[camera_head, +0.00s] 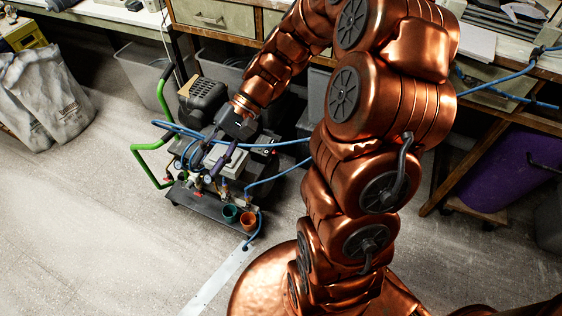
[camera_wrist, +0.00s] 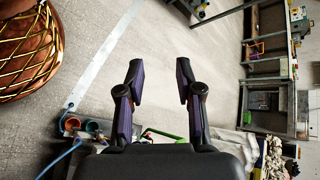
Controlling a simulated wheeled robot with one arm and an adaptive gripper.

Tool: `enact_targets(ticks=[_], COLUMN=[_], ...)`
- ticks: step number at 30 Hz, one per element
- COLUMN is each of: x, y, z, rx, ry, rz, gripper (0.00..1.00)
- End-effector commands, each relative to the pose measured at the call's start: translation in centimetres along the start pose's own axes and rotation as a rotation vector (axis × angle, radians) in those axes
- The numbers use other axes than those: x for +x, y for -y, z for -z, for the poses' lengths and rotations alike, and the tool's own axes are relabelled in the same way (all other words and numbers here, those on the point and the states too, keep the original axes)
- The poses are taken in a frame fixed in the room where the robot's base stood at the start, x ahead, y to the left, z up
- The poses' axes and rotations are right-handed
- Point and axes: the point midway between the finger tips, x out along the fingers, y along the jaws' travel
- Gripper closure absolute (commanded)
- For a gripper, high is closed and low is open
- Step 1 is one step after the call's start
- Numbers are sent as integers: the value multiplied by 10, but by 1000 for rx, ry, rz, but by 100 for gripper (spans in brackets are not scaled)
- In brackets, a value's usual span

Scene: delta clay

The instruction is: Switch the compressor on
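The compressor (camera_head: 205,203) stands on the floor left of centre in the head view. It is a low dark cart with green tube handles, a black ribbed motor, blue hoses, gauges and red-tipped valves. My gripper (camera_head: 213,160) is over the cart and partly covers its middle; I cannot tell whether it touches anything. In the wrist view my gripper (camera_wrist: 159,70) is open, with nothing between the fingers. Part of the compressor's green tubing (camera_wrist: 165,134) shows there behind the gripper.
A green cup (camera_head: 230,212) and an orange cup (camera_head: 248,219) sit at the cart's front corner. Grey bins (camera_head: 143,75) and a workbench stand behind. Grey sacks (camera_head: 45,95) lie at left, a purple bin (camera_head: 492,170) at right. The front left floor is clear.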

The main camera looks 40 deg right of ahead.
Motion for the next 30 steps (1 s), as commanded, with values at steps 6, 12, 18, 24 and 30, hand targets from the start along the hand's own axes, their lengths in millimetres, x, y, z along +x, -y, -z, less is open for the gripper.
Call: enact_targets(ticks=[6,12,18,24,30], x=[-3,-19,-39,-60,-75], y=[-33,-72,-132,-214,-312], z=[81,151,219,282,333], rx=[92,173,259,355,454], ry=[-28,-82,-162,-273,-400], rz=[243,460,670,867,1042], gripper=[65,65,65,65,65])
